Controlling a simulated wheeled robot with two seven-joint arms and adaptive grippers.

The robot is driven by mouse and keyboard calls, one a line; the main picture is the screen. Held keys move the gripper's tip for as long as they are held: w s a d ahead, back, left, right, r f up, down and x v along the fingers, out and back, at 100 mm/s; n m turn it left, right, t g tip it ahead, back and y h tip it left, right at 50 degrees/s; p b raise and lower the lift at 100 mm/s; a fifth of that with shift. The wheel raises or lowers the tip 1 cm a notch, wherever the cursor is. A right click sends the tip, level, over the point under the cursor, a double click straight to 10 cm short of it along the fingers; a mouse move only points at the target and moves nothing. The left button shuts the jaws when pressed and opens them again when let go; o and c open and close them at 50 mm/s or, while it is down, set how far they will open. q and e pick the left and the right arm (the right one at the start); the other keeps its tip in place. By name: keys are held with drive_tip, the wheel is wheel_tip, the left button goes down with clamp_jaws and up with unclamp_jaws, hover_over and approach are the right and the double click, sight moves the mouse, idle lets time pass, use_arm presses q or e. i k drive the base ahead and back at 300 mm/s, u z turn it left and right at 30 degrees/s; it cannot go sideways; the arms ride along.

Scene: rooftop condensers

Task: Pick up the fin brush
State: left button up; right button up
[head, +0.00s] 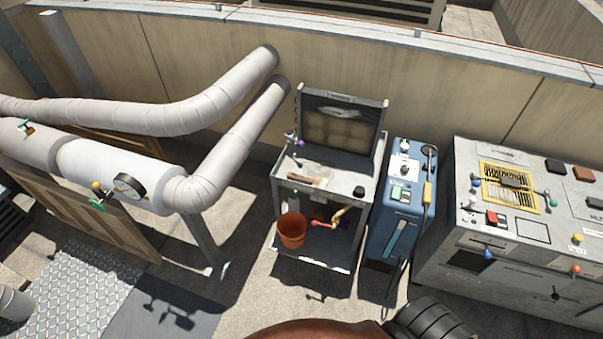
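The grey two-tier cart (335,199) stands against the wall near the middle of the head view. On its top lies a small brown-handled item (306,180), beside pale flat material; it may be the fin brush, but it is too small to tell. A tool with a red end and a yellowish part (338,217) shows at the lower tier. Neither of my grippers is in view, and nothing is seen touching these items.
An orange-brown bucket (291,231) is at the cart's front left. A blue machine (399,195) stands close right, then a large grey control cabinet (520,225). Thick white pipes (125,172) with a gauge (129,187) run at left. Floor in front of the cart is partly clear.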

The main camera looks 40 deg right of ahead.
sight(319, 182)
drive_tip(key=z, duration=0.35)
drive_tip(key=i, duration=0.6)
drive_tip(key=z, duration=0.55)
